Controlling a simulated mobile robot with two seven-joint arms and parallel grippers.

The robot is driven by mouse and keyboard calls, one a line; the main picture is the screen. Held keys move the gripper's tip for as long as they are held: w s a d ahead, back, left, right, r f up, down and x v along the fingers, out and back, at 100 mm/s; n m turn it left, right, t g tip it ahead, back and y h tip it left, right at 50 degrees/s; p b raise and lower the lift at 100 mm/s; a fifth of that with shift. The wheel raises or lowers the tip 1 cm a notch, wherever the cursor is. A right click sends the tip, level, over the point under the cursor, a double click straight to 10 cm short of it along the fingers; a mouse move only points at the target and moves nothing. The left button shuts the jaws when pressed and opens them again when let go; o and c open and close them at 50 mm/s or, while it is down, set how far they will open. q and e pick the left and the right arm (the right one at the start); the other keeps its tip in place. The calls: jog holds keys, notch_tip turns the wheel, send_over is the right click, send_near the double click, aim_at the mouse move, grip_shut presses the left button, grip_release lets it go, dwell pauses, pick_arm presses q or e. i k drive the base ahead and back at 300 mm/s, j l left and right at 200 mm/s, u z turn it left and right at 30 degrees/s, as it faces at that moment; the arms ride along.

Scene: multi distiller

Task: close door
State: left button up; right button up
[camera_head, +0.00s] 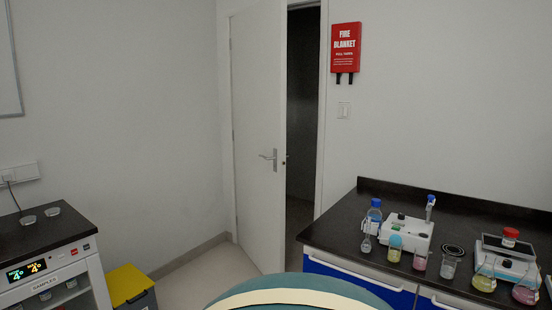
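The white door (257,130) stands partly open ahead of me. It is hinged on its left side and swings into the room. Its metal lever handle (269,156) is near the free right edge. A dark opening (302,105) shows between the door's free edge and the right side of the frame. Neither of my grippers is in view.
A dark bench (340,225) with bottles, flasks and instruments stands to the right, close to the doorway. A white sample unit (60,265) and a yellow-lidded bin (127,283) are at the left. Free floor (215,268) lies before the door.

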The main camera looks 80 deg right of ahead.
aim_at(258, 40)
jog(key=z, duration=2.45)
jog(key=i+j+u, duration=0.15)
jog(key=i+u, duration=0.25)
jog(key=i, duration=0.55)
jog(key=i+j, duration=0.1)
jog(key=i, duration=0.7)
jog(key=i+j+z, duration=0.1)
jog(key=i, duration=0.7)
